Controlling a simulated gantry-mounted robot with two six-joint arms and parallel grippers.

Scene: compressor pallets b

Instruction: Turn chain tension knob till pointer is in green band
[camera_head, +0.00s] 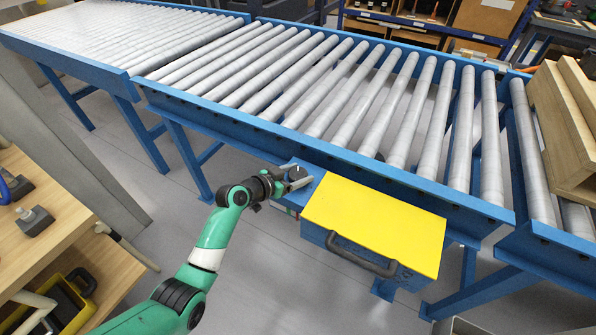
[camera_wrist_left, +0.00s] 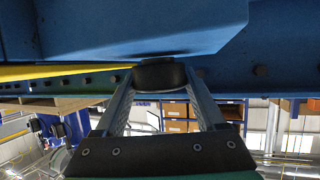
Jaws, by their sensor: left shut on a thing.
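My left gripper (camera_head: 287,183) reaches the small blue housing beside the yellow-lidded box, under the conveyor's front rail. A dark round knob (camera_head: 298,172) shows at its fingertips. In the left wrist view the black knob (camera_wrist_left: 160,74) sits between the two fingers, which are shut on it from both sides. The blue housing (camera_wrist_left: 140,30) fills the top of that view, just beyond the knob. The pointer and the green band cannot be made out in either view. My right gripper is not in view.
The yellow-lidded box (camera_head: 375,222) with a dark handle (camera_head: 362,256) is close to the right of the gripper. The blue roller conveyor (camera_head: 330,155) runs behind. A wooden workbench (camera_head: 55,215) stands at left. Grey floor between them is open.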

